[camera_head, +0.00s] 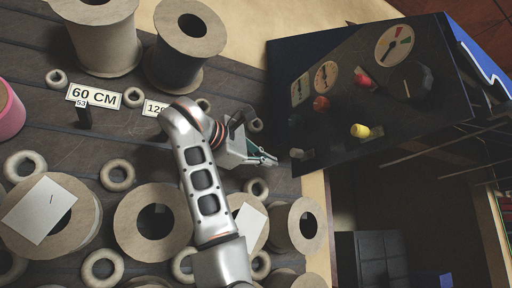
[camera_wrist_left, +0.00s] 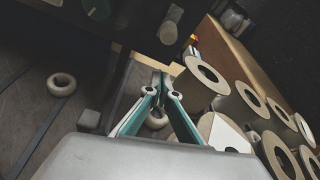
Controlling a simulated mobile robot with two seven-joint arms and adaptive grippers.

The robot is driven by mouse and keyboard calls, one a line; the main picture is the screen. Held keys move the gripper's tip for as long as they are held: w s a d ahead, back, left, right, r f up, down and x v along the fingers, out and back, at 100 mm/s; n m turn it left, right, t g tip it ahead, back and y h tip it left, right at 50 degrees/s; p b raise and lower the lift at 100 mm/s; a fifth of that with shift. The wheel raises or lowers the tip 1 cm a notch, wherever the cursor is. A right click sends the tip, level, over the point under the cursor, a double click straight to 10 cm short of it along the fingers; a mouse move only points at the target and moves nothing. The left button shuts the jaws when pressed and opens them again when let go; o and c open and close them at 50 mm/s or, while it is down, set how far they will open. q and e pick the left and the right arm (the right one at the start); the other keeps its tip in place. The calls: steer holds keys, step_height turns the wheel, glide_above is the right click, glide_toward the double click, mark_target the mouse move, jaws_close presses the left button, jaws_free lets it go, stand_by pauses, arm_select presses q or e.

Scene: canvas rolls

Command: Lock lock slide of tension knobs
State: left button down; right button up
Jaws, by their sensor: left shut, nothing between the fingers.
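The black control panel (camera_head: 345,115) is tilted at the right of the head view. It carries red knobs (camera_head: 321,103) (camera_head: 363,81), a yellow knob (camera_head: 360,131), a large black dial knob (camera_head: 410,81) and a small grey piece (camera_head: 301,154) at its lower left corner. I cannot tell which part is the lock slide. My left gripper (camera_head: 272,160) is shut and empty, just left of that corner, apparently apart from it. In the left wrist view its fingertips (camera_wrist_left: 163,78) meet below a dark surface with a round grey knob (camera_wrist_left: 168,33). My right gripper is not in view.
Large spools (camera_head: 188,45) and pale rings (camera_head: 117,175) crowd the dark slatted surface around my left arm. A "60 CM" label (camera_head: 94,96) stands at the left. Below the panel is an open dark recess (camera_head: 400,200). More rolls (camera_wrist_left: 250,97) lie right of the fingers.

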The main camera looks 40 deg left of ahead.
mark_target(300, 154)
arm_select(q)
steer(key=d, duration=0.1)
steer(key=d+p, duration=0.1)
steer(key=d, duration=0.1)
steer(key=shift+w+d+r, duration=0.35)
steer(key=shift+r, duration=0.05)
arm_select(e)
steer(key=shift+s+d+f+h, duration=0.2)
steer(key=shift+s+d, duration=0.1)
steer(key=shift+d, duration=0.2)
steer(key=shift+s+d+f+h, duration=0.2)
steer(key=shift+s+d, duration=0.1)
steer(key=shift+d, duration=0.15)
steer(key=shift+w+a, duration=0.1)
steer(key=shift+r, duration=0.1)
